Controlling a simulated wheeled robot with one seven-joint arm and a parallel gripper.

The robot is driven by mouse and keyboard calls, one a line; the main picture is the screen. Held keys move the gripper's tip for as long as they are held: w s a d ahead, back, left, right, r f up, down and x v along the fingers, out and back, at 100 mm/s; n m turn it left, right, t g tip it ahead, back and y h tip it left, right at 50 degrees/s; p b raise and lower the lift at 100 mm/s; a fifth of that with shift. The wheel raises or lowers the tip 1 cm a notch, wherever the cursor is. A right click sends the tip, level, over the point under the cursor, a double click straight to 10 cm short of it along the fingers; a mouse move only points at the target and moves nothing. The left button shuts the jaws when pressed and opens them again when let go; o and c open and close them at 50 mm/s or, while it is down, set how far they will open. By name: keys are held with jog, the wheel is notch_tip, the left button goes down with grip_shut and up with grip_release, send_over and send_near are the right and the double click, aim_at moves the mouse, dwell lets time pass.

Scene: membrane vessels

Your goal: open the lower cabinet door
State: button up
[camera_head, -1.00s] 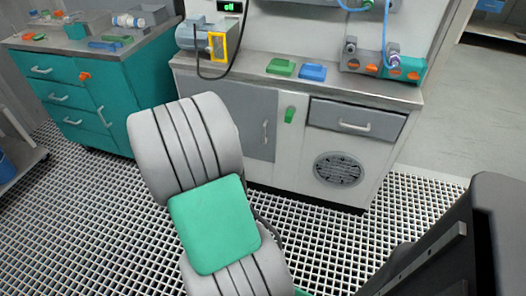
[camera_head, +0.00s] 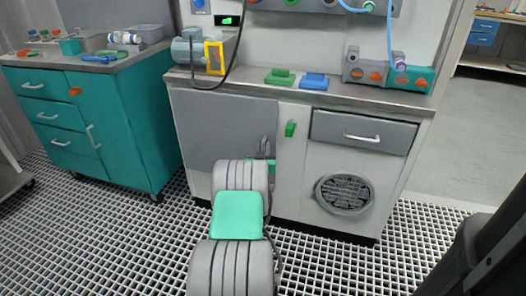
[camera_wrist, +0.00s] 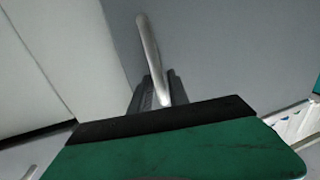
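The lower cabinet door (camera_head: 222,122) is a flat grey panel on the left of the white bench front. In the head view it looks shut, flush with the frame. Its metal handle (camera_wrist: 149,50) is a vertical bar near the door's right edge, partly hidden by my gripper in the head view. My gripper (camera_head: 266,160) is at the handle. In the wrist view, the gripper's dark fingers (camera_wrist: 157,92) stand close beside the handle's near end, which reaches between them. Whether they press on it cannot be made out.
A green latch-like piece (camera_head: 290,128) is on the white strip right of the door. A grey drawer (camera_head: 335,129) and a round vent (camera_head: 344,194) are further right. A teal cabinet (camera_head: 130,125) stands left. The grated floor (camera_head: 110,215) in front is clear.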

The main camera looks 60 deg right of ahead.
grip_shut()
dwell(1.4)
